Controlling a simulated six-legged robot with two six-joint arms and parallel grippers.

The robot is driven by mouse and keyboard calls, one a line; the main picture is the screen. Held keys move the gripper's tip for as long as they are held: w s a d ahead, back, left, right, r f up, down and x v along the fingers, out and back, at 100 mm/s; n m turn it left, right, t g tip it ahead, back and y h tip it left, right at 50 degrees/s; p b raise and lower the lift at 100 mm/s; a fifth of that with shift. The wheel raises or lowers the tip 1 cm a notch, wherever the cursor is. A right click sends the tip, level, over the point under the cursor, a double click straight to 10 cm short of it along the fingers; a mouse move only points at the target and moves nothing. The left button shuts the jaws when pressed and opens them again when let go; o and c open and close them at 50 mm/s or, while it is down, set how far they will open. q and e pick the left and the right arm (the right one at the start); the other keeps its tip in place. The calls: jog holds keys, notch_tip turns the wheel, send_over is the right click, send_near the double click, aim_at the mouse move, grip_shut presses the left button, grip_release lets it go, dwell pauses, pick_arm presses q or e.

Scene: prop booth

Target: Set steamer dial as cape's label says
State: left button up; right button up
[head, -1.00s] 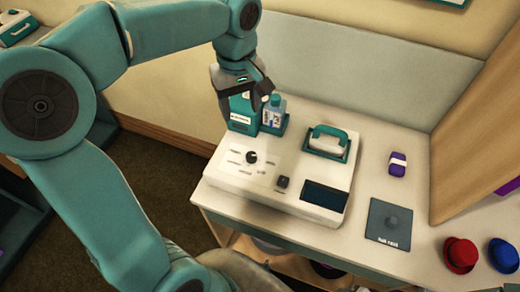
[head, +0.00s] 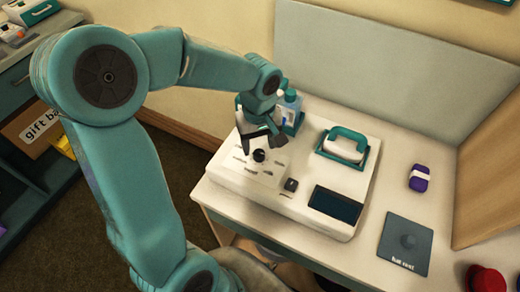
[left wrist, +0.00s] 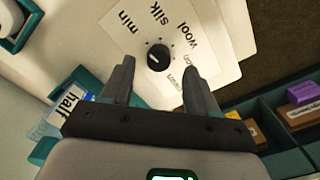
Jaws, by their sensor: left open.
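The steamer (head: 290,205) is a white unit on the counter. Its black dial (head: 259,155) shows between my fingers in the left wrist view (left wrist: 158,55), with a pale mark toward the lower left. Around it I read "min", "silk" and "wool"; other words are partly hidden by a finger. My left gripper (head: 263,141) is open just above the dial, apparently not touching it; its fingers (left wrist: 157,66) sit on either side of the dial. No cape label is readable; a small purple bundle with a white band (head: 419,178) lies on the counter. My right gripper is out of view.
A teal-handled iron-like piece (head: 343,147) sits at the unit's back right. A blue bottle (head: 291,105) stands behind the gripper. A dark screen (head: 335,205) is at the front.

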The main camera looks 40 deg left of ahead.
aim_at(259, 153)
pick_arm(q)
notch_tip(259, 153, down, 3)
jog(key=shift+a+r, duration=0.1)
jog(key=shift+r, duration=0.05)
jog(key=shift+w+f, duration=0.1)
jog(key=shift+f, duration=0.35)
jog(key=shift+c, duration=0.3)
jog(key=c, duration=1)
